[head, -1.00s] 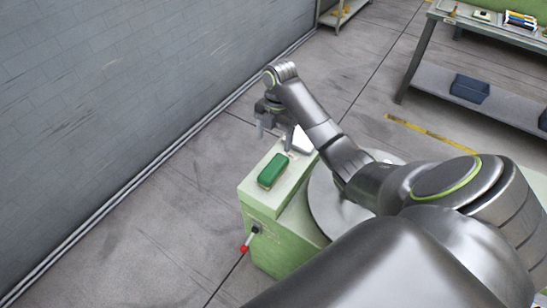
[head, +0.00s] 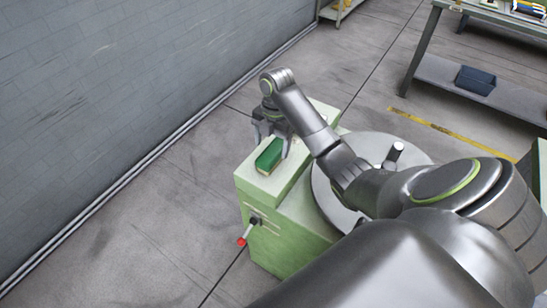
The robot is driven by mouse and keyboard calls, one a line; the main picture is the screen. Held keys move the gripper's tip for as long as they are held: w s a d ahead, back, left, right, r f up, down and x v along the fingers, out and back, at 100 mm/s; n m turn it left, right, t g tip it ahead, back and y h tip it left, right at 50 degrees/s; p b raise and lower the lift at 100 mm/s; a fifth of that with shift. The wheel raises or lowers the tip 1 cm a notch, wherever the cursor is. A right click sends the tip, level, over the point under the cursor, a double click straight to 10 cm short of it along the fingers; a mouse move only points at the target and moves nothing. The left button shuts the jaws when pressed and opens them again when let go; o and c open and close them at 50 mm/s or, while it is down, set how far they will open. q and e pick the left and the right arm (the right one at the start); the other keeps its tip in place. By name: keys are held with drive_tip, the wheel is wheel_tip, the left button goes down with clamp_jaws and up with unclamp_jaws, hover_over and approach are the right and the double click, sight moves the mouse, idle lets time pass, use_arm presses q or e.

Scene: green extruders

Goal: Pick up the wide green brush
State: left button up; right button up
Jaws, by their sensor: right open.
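The wide green brush (head: 269,155) lies on the top of a pale green machine housing, its long side running from lower left to upper right. My right gripper (head: 271,148) hangs over the brush with its fingers pointing down. The fingers are apart, one to each side of the brush's far end. I cannot tell whether they touch it. My left gripper is not in view.
The green machine (head: 290,238) has a round grey plate (head: 326,190) beside the housing and a lever with a red knob (head: 242,241) in front. A grey wall (head: 120,80) stands at left. A workbench with a blue bin (head: 474,80) is at upper right.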

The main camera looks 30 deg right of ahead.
sight(274, 149)
drive_tip(key=shift+d+f+b, duration=0.15)
drive_tip(key=shift+f+b, duration=1)
drive_tip(key=shift+f, duration=0.05)
drive_tip(key=shift+d+f+b, duration=0.15)
drive_tip(key=shift+f+b, duration=1)
drive_tip(key=shift+a+f, duration=0.1)
drive_tip(key=shift+f, duration=0.2)
drive_tip(key=shift+r, duration=0.1)
drive_tip(key=c, duration=1.1)
drive_tip(key=shift+r, duration=0.15)
wheel_tip(274, 149, up, 10)
drive_tip(key=p, duration=0.9)
